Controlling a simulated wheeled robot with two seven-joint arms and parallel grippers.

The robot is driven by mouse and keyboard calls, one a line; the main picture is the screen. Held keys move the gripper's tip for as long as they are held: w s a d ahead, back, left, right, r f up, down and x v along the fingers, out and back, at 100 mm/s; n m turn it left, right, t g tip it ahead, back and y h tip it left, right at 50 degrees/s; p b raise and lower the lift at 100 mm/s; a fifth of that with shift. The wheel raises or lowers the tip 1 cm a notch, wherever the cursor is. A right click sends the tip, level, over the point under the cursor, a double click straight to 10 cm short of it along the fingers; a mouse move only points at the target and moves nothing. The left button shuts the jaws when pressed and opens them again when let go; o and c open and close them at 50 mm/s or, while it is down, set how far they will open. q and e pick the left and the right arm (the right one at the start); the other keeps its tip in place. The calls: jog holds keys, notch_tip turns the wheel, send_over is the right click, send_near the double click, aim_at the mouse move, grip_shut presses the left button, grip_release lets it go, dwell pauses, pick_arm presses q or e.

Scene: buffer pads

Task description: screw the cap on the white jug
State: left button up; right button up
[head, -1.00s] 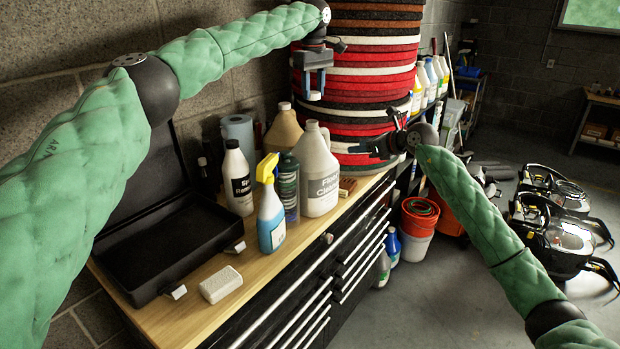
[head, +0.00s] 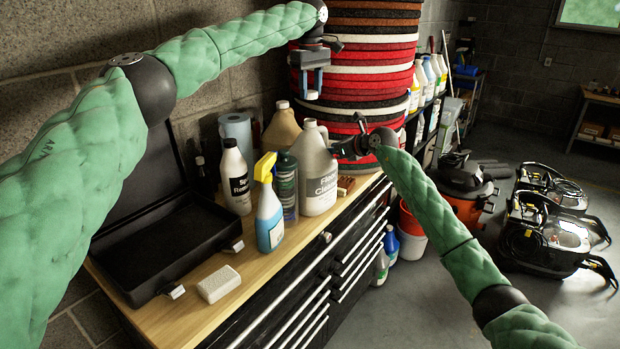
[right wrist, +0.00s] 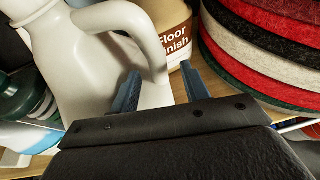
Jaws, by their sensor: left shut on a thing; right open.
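The white jug (head: 318,180), labelled as floor cleaner, stands upright on the wooden top of the cabinet; its handle side faces my right gripper. It also fills the left of the right wrist view (right wrist: 95,55). My left gripper (head: 312,90) points down above the jug's mouth, clear of it, shut on a small pale cap (head: 313,95). My right gripper (head: 340,149) is open and empty beside the jug. In the right wrist view its two fingers (right wrist: 160,92) are spread, the left one close to the jug's handle.
A tan floor finish jug (head: 282,130) stands behind. The stack of pads (head: 365,80) rises close behind my right gripper. An open black case (head: 165,245) lies front left.

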jog(key=shift+w+a+f, duration=0.25)
jog(key=shift+w+a, duration=0.15)
jog(key=shift+a, duration=0.05)
jog(key=shift+c, duration=0.5)
grip_shut()
pick_arm(q)
send_over(311, 120)
jog(key=shift+f, duration=2.45)
jog(key=shift+f, duration=0.9)
jog(key=shift+f, duration=0.55)
